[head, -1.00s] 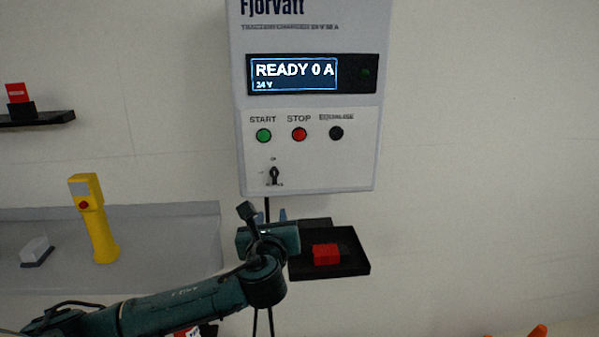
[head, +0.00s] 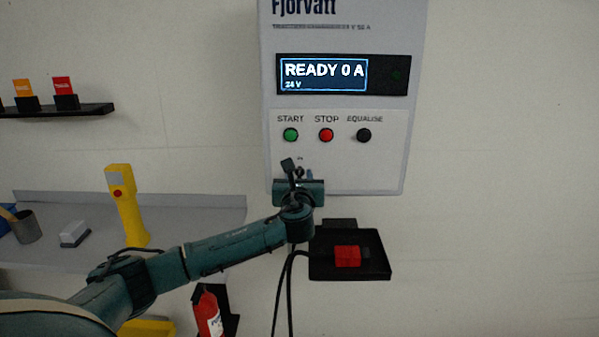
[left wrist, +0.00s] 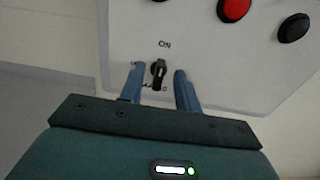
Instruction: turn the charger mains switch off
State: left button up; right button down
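The charger (head: 395,160) is a pale wall box with a lit display reading READY 0 A, 24 V. Its mains switch is a small black rotary knob (left wrist: 158,73) at the bottom of the front panel, below an "On" label in the left wrist view. The knob stands roughly upright, its upper end toward that label. My left gripper (left wrist: 159,70) is open, one blue finger on each side of the knob, with gaps showing. In the head view my left gripper (head: 299,182) covers most of the switch. My right gripper is out of view.
Green START (head: 290,135), red STOP (head: 326,135) and black EQUALISE (head: 363,135) buttons sit above the switch. A black tray (head: 378,268) with a red block (head: 347,256) is below the charger. A yellow handheld device (head: 127,205) stands on the grey shelf (head: 190,220) at left.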

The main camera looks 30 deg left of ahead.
pick_arm(q)
jog(key=shift+x, duration=0.9)
jog(key=shift+c, duration=0.5)
grip_shut()
